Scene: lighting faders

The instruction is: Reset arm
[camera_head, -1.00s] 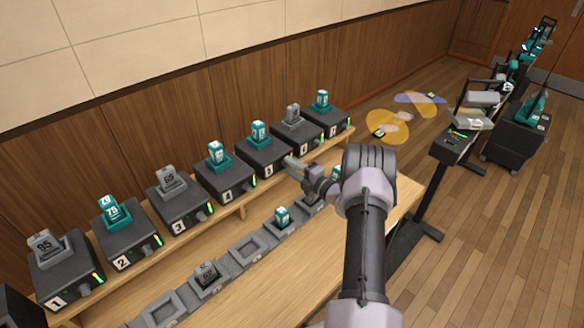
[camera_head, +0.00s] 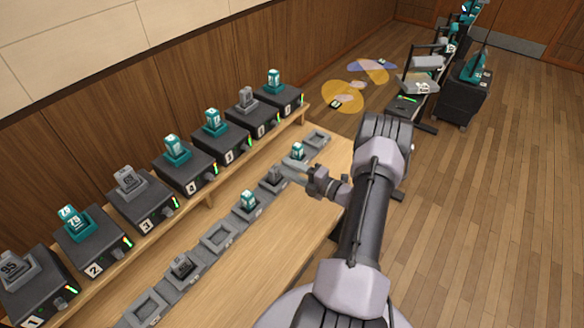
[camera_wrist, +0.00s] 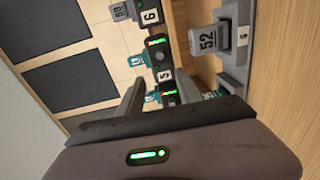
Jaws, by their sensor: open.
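My gripper (camera_head: 304,178) is open in the head view, out over the wooden table just right of the row of low grey trays. It also shows in the wrist view (camera_wrist: 160,88), its two fingers apart with no block held between them. A grey block marked 52 (camera_wrist: 208,41) stands in a tray to the right of the fingers in the wrist view. In the head view a grey block (camera_head: 274,175) and a teal block (camera_head: 298,152) stand in trays close to the gripper.
Dark numbered boxes with teal or grey blocks on top line a raised shelf by the wall, including box 3 (camera_head: 140,208). An empty tray (camera_head: 217,237) lies in the lower row. The wooden table (camera_head: 255,250) is bare in front. A dark cart (camera_head: 463,95) stands at the upper right.

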